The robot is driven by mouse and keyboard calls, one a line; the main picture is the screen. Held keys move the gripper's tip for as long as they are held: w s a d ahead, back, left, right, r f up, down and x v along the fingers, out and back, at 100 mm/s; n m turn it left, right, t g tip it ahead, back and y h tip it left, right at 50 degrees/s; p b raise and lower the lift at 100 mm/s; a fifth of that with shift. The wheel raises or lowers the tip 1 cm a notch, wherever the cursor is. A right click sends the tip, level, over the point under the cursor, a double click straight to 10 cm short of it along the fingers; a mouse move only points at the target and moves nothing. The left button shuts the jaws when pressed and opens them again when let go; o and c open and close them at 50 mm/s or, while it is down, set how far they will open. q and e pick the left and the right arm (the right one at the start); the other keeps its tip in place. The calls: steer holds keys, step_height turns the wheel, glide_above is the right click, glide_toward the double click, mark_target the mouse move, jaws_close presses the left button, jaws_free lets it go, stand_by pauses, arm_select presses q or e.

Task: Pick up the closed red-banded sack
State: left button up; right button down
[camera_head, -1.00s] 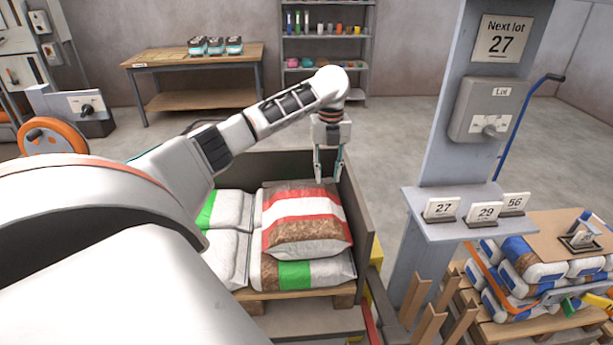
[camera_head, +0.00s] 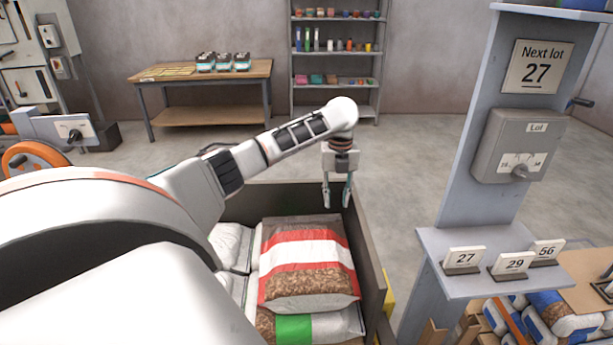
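The closed sack with red and white bands (camera_head: 307,252) lies flat on top of a green-banded sack (camera_head: 310,326) in a dark-walled bin. Brown pellets show through its clear parts. My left gripper (camera_head: 337,205) hangs fingers down above the sack's far right end, near the bin's back wall. Its two fingers are apart with nothing between them. I cannot tell how high above the sack the fingertips are. My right gripper does not show.
The bin's right wall (camera_head: 368,262) stands close beside the sack. A grey post with a lot box (camera_head: 520,146) and a shelf of number cards (camera_head: 513,263) stands to the right. Blue-and-white sacks (camera_head: 553,315) lie beyond it. A wooden table (camera_head: 200,75) is far back.

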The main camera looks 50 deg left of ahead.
mark_target(336, 217)
arm_select(q)
steer(key=f, duration=0.8)
steer(key=shift+w+a+f, duration=0.1)
steer(key=shift+w+f, duration=0.05)
steer(key=shift+w, duration=0.05)
steer(key=shift+c, duration=0.4)
jaws_close()
